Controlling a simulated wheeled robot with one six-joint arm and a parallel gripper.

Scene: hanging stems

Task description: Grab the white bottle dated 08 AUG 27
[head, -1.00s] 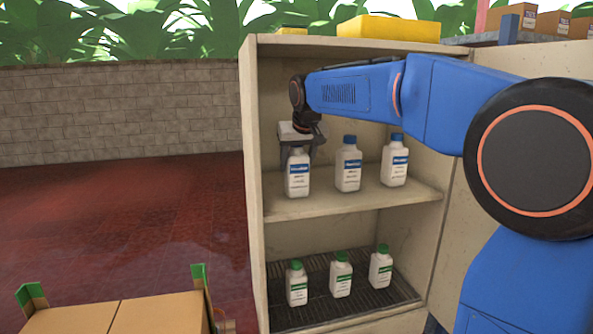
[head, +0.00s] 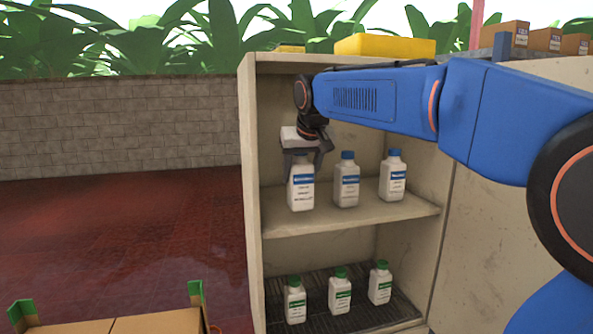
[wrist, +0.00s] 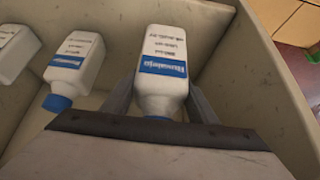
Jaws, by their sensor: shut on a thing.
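A white bottle with a blue label (head: 301,188) is at the left of the upper shelf in the head view. My gripper (head: 302,165) is above it, its two fingers shut on the sides of its upper part. In the wrist view the same bottle (wrist: 163,70) shows between my fingers, its label upside down. Two more white bottles with blue caps stand to its right, a middle one (head: 346,185) and a right one (head: 393,180). The date print on the labels is too small to read.
The bottles are in an open cabinet with an upper shelf (head: 400,217). Three green-capped white bottles (head: 340,297) stand on the lower level. The cabinet's left wall (head: 252,150) is close beside my gripper. Cardboard boxes (head: 160,322) are at lower left.

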